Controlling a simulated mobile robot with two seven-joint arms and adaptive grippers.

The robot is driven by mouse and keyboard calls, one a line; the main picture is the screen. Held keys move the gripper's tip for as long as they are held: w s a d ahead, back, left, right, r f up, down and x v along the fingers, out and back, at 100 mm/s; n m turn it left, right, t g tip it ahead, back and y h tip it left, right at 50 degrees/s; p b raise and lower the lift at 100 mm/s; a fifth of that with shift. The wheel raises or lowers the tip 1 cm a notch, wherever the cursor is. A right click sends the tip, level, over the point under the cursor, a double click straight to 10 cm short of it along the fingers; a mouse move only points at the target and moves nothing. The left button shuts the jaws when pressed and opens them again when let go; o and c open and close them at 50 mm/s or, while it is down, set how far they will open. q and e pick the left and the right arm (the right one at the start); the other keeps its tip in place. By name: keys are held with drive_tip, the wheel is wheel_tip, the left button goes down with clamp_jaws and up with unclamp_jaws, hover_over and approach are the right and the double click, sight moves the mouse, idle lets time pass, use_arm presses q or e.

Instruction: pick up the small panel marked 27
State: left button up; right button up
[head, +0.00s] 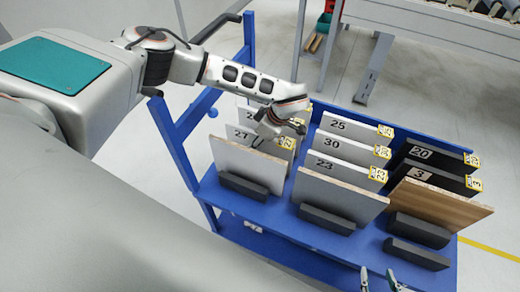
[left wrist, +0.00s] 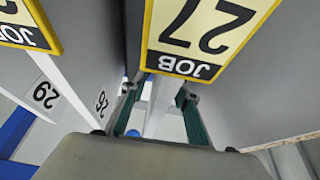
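The small panel marked 27 (head: 235,141) is a pale panel standing on edge in the left column of the blue rack, behind a wood-edged front panel. Its yellow job tag (left wrist: 205,35) is large and upside down in the left wrist view. My left gripper (head: 264,142) reaches down over this panel from the left. In the left wrist view the green-padded fingers (left wrist: 161,112) are apart, with a pale panel edge showing between them; contact cannot be made out. My right gripper (head: 379,281) shows only its separated fingertips at the bottom edge of the head view.
The blue rack (head: 285,225) holds several upright panels close together, including 25, 30, 23, 20 and 3. Dark blocks (head: 327,218) stand before the front panels. Panels marked 29 (left wrist: 44,95) and 26 (left wrist: 101,104) are beside the left gripper.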

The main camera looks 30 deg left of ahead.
use_arm(q)
drive_tip(key=shift+a+f, duration=0.35)
drive_tip(key=shift+f, duration=0.25)
drive_tip(key=shift+c, duration=0.4)
clamp_jaws()
